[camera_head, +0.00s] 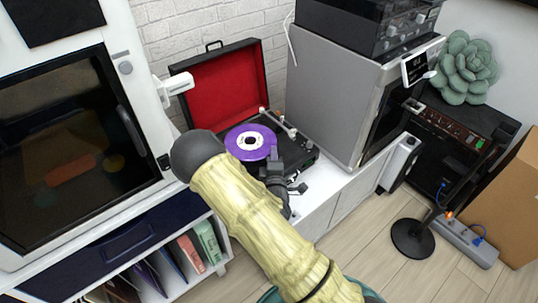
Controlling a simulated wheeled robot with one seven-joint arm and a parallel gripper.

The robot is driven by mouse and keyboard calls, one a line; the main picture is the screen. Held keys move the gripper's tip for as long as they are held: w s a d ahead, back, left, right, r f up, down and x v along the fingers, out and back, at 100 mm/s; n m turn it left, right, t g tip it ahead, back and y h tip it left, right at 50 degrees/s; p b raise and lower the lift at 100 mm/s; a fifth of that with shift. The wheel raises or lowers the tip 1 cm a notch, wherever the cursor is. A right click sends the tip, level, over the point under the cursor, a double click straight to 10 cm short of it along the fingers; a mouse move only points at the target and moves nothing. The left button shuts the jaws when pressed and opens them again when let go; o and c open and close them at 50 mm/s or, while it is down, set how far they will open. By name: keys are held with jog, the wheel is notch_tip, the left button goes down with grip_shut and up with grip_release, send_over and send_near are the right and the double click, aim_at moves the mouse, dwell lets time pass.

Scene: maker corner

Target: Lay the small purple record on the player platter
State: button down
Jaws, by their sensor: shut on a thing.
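The small purple record (236,142) has a pale label and a dark centre hole. It shows over the open record player (293,160), a black case with a red-lined lid (227,85). My gripper (273,160) is at the record's right edge and is shut on it. The platter under the record is mostly hidden, and I cannot tell whether the record touches it. The tonearm (284,124) lies behind and to the right of the record. My arm covers the front left part of the player.
A white-framed machine with a dark window (70,130) stands close on the left. A grey cabinet (325,95) stands close on the right of the player. Record sleeves (208,242) fill the shelf below. A round black stand base (412,238) is on the floor at right.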

jog(key=f+b, duration=0.2)
jog(key=f, duration=0.1)
jog(key=shift+a+f, duration=0.1)
jog(key=shift+a, duration=0.3)
jog(key=shift+f+b, duration=0.6)
jog(key=shift+f, duration=0.25)
jog(key=shift+f+b, duration=0.3)
jog(key=shift+f, duration=0.35)
dwell(1.6)
jog(key=c, duration=1.5)
grip_release()
jog(key=shift+s+a+p, duration=0.2)
jog(key=shift+s+p, duration=1.15)
jog(key=shift+s, duration=3.05)
jog(key=shift+s+a+p, duration=0.2)
jog(key=shift+s+p, duration=1.15)
jog(key=shift+s, duration=3)
